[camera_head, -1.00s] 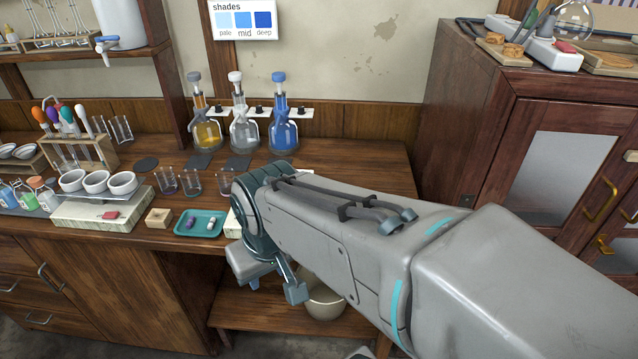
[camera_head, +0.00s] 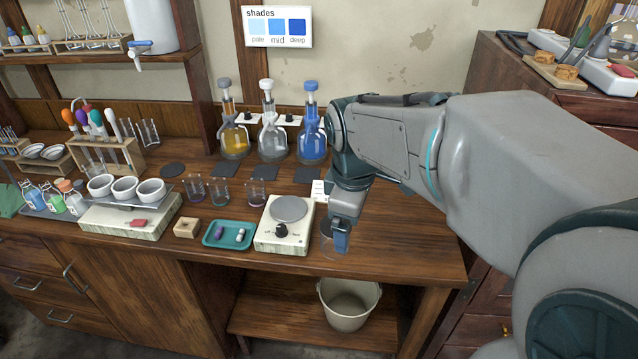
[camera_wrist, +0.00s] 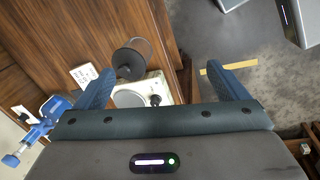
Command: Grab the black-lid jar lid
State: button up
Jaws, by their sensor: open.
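The black-lid jar is a clear glass jar with a dark round lid (camera_wrist: 128,62). In the wrist view it shows between my fingers, closer to the left one. In the head view the jar (camera_head: 330,248) stands near the counter's front edge, right of the hotplate, and is partly hidden behind my gripper. My gripper (camera_head: 341,238) hangs pointing down over that spot. In the wrist view my gripper (camera_wrist: 158,72) is open, with nothing held between its fingers. I cannot tell whether a finger touches the lid.
A white hotplate (camera_head: 283,238) stands just left of the jar, with a teal tray (camera_head: 227,245) beyond it. Flasks with yellow, clear and blue liquid (camera_head: 312,140) stand at the back. A bucket (camera_head: 348,312) sits on the lower shelf. Counter right of my gripper is clear.

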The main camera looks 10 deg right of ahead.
jog(key=w+r+n+g+p, duration=0.1)
jog(key=w+r+n, duration=0.1)
jog(key=w+n, duration=0.9)
jog(key=shift+n+h, duration=0.4)
notch_tip(320, 180, down, 9)
jog(key=shift+s+d+r+p, duration=0.15)
jog(key=shift+r+p, duration=0.05)
jog(key=shift+p, duration=0.1)
jog(key=shift+w+f+p, duration=0.2)
jog(key=shift+f, duration=1.15)
jog(key=shift+w+f+p, duration=0.15)
jog(key=shift+f+p, duration=0.05)
jog(key=shift+f, duration=1.15)
jog(key=c, duration=1)
